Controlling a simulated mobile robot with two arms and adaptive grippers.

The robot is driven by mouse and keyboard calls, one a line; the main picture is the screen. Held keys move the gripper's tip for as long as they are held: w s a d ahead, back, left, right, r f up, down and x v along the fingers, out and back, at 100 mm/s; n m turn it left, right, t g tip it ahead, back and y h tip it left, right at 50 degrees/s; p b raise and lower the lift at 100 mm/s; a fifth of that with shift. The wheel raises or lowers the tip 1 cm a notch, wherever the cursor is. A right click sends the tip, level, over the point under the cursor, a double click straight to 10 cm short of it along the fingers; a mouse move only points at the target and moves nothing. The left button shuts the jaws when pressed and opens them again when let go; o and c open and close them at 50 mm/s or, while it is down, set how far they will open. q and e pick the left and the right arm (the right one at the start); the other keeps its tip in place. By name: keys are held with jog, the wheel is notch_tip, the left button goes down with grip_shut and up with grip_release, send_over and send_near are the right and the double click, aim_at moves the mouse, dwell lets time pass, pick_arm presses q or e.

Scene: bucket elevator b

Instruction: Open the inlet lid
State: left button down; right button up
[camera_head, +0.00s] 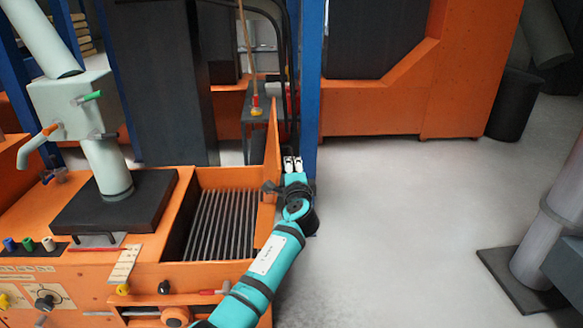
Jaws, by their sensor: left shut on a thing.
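The orange inlet lid (273,138) stands up, seen nearly edge-on, at the right side of the inlet opening. The inlet is uncovered, and its dark metal grate (221,225) of parallel bars shows inside the orange frame. My left gripper (270,188), at the end of the teal arm, is at the lower part of the lid, on its right side. It is shut on the lid; its fingertips are small and dark, so the exact contact is hard to see. My right gripper is not in view.
A grey-green pipe and box (75,108) stand on the machine left of the inlet. Coloured knobs and a red-handled lever (215,292) are along its front. A blue post (312,90) rises just behind the gripper.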

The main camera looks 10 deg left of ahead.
pick_arm(q)
jog(key=shift+r, duration=0.3)
jog(key=c, duration=1.3)
grip_release()
jog(key=shift+w, duration=0.15)
jog(key=shift+c, duration=0.2)
jog(key=shift+f, duration=0.2)
